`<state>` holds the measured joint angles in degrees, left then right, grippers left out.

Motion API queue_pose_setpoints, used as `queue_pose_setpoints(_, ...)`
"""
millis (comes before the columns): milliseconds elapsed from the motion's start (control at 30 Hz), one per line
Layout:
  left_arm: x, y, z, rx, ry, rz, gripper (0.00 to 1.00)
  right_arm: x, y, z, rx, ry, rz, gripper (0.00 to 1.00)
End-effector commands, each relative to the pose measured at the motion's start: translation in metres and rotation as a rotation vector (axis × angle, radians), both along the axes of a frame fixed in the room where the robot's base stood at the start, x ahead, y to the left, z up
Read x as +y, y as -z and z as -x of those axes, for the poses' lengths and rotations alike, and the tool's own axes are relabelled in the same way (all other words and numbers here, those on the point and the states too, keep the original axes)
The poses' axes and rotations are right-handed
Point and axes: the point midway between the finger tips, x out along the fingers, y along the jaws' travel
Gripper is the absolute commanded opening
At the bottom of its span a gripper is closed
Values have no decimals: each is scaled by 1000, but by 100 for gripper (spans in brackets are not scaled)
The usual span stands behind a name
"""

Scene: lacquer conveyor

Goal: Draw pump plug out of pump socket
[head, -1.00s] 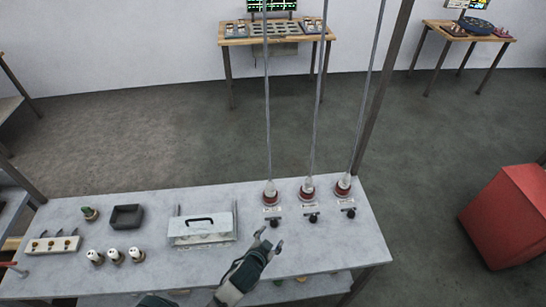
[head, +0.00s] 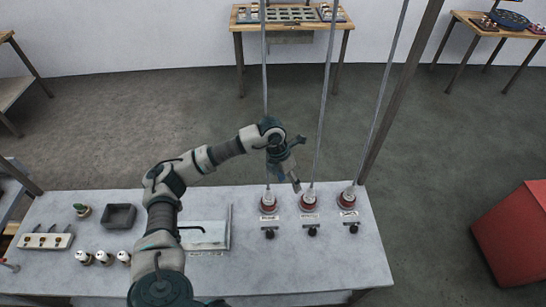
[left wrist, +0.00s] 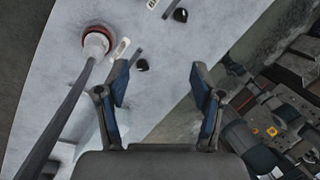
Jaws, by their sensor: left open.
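Three plugs, the left one (head: 268,202), the middle one (head: 309,200) and the right one (head: 347,197), stand in reddish-brown round sockets along the table's back right. A grey cord rises from each. Small white labels in front are unreadable, so I cannot tell which is the pump plug. My left gripper (head: 296,165) is open and empty, above the back edge near the left and middle cords. In the left wrist view its fingers (left wrist: 160,78) are spread, with one plug (left wrist: 97,42) and its cord beyond them to the left. My right gripper is not in view.
A dark tray (head: 118,216), a small plant (head: 81,210) and several white-topped pieces (head: 103,258) stand left. The table's front right is clear.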

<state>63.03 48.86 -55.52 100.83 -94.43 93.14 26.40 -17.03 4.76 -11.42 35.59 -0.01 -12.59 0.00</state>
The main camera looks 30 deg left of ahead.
Motion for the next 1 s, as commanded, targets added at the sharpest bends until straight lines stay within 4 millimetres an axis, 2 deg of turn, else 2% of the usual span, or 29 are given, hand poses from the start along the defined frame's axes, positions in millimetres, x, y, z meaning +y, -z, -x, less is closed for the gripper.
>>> queue_pose_setpoints(33,26,-8,-3,3,-31,-88,67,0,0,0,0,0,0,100)
queue_pose_setpoints(100,53,-15,-4,15,-68,-185,67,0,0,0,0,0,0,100)
queue_pose_setpoints(233,79,-23,-4,32,-106,-278,67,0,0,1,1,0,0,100)
queue_pose_setpoints(367,81,-17,-4,38,-112,-296,67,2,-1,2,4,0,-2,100)
queue_pose_setpoints(467,81,-3,-4,39,-112,-295,67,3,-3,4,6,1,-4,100)
queue_pose_setpoints(1000,83,112,-3,41,-109,-289,67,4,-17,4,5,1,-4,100)
